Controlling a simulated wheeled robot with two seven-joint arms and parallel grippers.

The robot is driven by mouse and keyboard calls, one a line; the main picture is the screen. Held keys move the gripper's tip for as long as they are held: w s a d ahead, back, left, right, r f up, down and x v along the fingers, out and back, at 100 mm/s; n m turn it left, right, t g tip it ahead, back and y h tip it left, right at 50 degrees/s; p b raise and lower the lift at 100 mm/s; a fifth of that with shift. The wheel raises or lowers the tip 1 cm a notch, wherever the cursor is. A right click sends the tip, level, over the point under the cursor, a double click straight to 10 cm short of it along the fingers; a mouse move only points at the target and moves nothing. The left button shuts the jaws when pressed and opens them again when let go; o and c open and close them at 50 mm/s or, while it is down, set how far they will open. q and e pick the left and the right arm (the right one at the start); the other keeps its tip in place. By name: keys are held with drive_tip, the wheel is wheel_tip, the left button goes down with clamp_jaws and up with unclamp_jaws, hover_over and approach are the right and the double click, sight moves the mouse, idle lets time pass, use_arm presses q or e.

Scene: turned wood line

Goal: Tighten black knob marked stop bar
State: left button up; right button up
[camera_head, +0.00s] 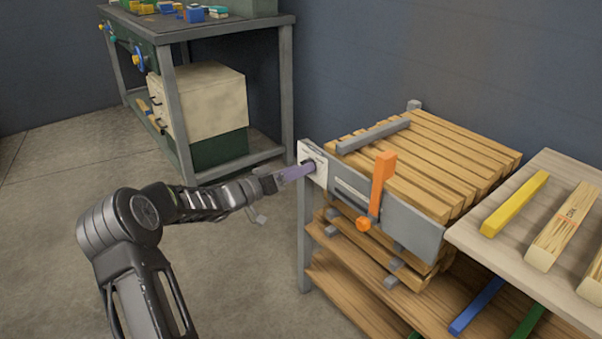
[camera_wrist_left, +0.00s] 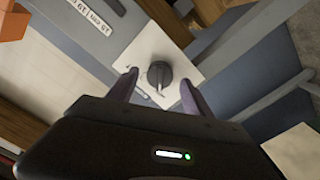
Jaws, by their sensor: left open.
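The black knob (camera_wrist_left: 160,76) sits on a white plate (camera_wrist_left: 150,48) and has a pale pointer line. In the left wrist view it lies between and just beyond the fingertips of my left gripper (camera_wrist_left: 158,80), which is open with a finger on either side. No contact with the knob shows. In the head view my left gripper (camera_head: 298,172) reaches the white plate (camera_head: 316,168) at the left end of a grey metal bar (camera_head: 410,225); its purple fingers partly hide the knob there. My right gripper is not in view.
An orange lever (camera_head: 381,185) stands up from the grey bar, right of the plate. Stacked wooden slats (camera_head: 430,150) lie behind it. A light table (camera_head: 500,232) with a yellow bar (camera_head: 515,203) is at right. Open floor (camera_head: 240,270) lies left of the rack.

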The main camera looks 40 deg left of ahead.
use_arm(q)
drive_tip(key=shift+w+d, duration=0.15)
drive_tip(key=shift+w, duration=0.45)
clamp_jaws()
